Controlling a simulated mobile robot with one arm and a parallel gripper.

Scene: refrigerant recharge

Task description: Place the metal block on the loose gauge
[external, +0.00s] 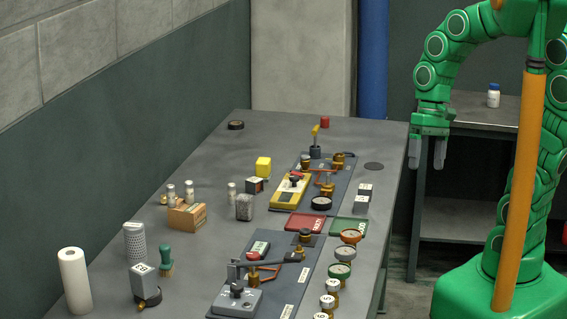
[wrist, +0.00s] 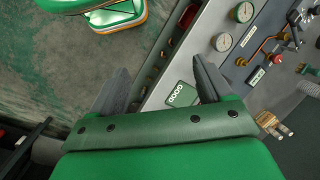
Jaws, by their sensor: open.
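A grey metal block (external: 145,282) with a white label is at the near left of the bench. It appears to rest on a dark round gauge (external: 152,300) with a brass stem; the contact is partly hidden. Other grey labelled blocks (external: 361,199) stand on the right side. A rough grey block (external: 244,207) stands mid-bench. My gripper (external: 427,158) is open and empty, high beyond the bench's right edge, far from the near-left block. In the wrist view my gripper (wrist: 160,72) shows both fingers apart with nothing between them.
A green GOOD tray (external: 348,230) and a red tray (external: 306,223) lie mid-bench. Several round gauges (external: 340,270) line the right edge. Two fixture boards carry pipes and valves. A paper roll (external: 74,280), perforated cylinder (external: 135,243) and green brush (external: 166,261) stand near the left block.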

